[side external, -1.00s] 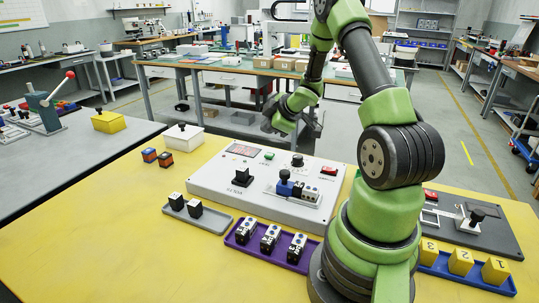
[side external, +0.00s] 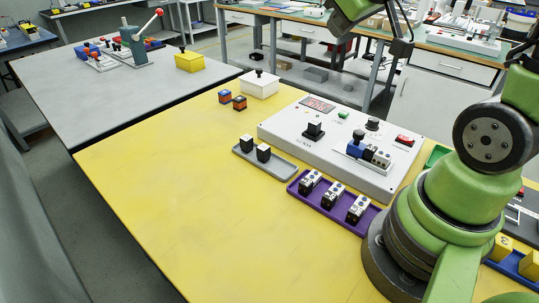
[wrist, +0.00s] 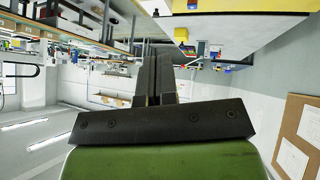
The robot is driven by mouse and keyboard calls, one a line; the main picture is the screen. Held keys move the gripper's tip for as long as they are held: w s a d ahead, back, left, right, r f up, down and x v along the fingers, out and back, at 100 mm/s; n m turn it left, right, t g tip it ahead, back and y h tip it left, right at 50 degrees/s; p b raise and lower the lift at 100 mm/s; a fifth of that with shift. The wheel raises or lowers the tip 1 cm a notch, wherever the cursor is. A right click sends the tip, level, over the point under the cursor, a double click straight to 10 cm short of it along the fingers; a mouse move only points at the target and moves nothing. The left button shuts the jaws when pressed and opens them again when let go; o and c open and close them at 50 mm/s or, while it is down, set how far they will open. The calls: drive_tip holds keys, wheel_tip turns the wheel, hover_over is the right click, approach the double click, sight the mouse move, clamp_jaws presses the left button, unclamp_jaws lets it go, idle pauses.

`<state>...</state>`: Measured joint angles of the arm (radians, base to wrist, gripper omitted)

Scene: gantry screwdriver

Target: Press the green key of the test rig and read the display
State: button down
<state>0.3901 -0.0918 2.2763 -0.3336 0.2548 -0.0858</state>
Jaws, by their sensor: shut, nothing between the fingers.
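The test rig (side external: 290,130) is a white sloped panel on the yellow table. Its small green key (side external: 343,115) stands near the back edge. The dark reddish display (side external: 317,104) is left of the key; its reading is too small to make out. Nothing covers the key or display in the side view. My gripper (wrist: 156,75) is shut and empty in the wrist view, away from the rig. In the side view my gripper is not clearly visible; part of my arm shows at the top edge.
The rig also carries a black knob (side external: 372,124), a red switch (side external: 404,140) and a blue-topped fixture. In front lie a purple tray (side external: 327,218) with blocks and a grey tray (side external: 277,171). A white box (side external: 259,88) stands behind left. The yellow table's front left is clear.

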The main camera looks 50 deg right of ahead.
drive_tip(key=s+a+r+m+y, duration=0.2)
drive_tip(key=s+a+y, duration=0.4)
drive_tip(key=s+a, duration=0.6)
drive_tip(key=a, duration=0.2)
drive_tip(key=shift+s+a+m, duration=0.2)
drive_tip(key=shift+a+m, duration=0.1)
drive_tip(key=shift+a, duration=0.1)
idle(0.8)
